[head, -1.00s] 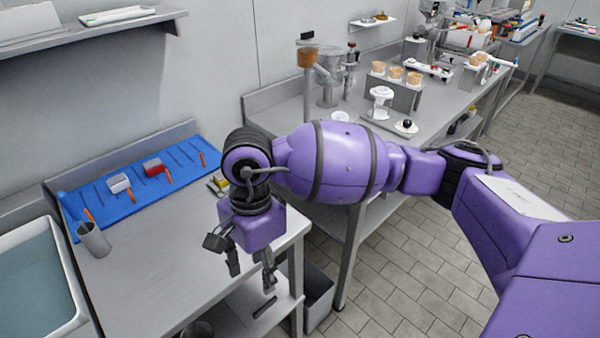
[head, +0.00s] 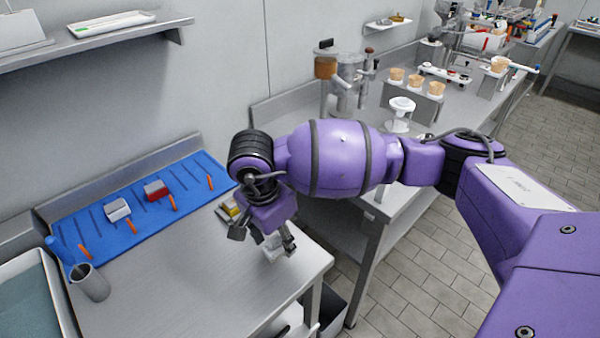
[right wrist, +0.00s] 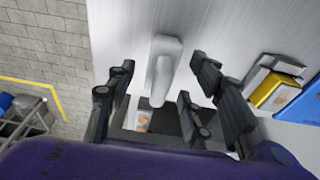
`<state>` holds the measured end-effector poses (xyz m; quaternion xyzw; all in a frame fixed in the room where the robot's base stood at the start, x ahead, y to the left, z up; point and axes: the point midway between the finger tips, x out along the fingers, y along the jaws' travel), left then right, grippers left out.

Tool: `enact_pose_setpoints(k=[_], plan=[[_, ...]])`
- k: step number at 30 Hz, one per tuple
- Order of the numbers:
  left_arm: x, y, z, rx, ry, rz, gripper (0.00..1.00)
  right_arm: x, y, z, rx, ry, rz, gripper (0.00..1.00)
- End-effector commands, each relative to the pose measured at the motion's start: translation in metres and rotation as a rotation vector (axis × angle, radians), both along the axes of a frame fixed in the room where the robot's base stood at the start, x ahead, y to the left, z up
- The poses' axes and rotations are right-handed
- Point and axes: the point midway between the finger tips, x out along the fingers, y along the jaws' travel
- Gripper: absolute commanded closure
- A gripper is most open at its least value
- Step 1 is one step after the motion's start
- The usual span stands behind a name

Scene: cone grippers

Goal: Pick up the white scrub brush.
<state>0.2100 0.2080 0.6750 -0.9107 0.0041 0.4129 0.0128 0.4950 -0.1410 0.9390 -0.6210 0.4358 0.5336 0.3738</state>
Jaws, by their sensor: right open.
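A white scrub brush (right wrist: 163,66) with a raised handle lies on the metal table in the right wrist view, between the spread fingers of my right gripper (right wrist: 162,72). The fingers stand apart on both sides and do not appear to touch it. In the head view the brush (head: 270,249) is partly hidden behind my right gripper (head: 281,243), near the table's right edge. The right gripper is open and empty. My left gripper is not in view.
A blue mat (head: 150,235) with white and red blocks and orange-handled tools lies at the back. A small yellow-and-grey item (head: 229,210) sits near the gripper. The table's middle is clear.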

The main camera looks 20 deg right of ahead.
Motion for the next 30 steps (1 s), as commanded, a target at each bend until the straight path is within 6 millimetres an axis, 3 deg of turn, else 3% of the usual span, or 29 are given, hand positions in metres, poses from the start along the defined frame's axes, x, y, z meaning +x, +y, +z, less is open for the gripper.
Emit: enact_pose_setpoints(k=[4, 12, 23, 30], plan=[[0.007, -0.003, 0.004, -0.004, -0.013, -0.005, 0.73, 0.001, -0.002, -0.015, 0.001, -0.001, 0.000, 0.52], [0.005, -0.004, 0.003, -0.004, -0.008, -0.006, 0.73, 0.001, -0.002, -0.018, 0.002, -0.001, 0.001, 0.54], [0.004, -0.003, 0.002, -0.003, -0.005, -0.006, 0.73, 0.001, -0.002, -0.017, 0.002, -0.002, 0.001, 1.00], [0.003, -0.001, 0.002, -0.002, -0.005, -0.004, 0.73, 0.002, -0.002, -0.016, 0.002, -0.002, 0.001, 1.00]])
